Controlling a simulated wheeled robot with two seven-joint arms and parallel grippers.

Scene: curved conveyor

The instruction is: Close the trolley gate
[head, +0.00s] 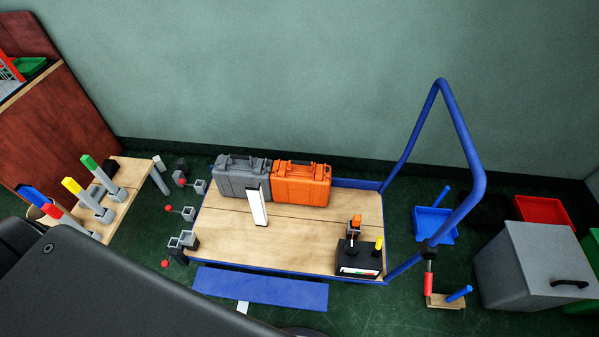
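The trolley (300,245) has a wooden deck, a blue rim and a tall blue push handle (470,150) at its right end. A long flat blue panel (262,288), which looks like the gate, lies folded outward and down along the near side, leaving that side of the deck open. A small white piece (243,307) shows just below the panel. Neither of my grippers shows; a large dark part of mine fills the lower left and hides the floor there.
A grey case (238,178), an orange case (300,186), a white upright block (257,207) and a black box (358,262) stand on the deck. A wooden rack (130,195) is at left. A grey bin (525,275) and blue tray (433,224) are at right.

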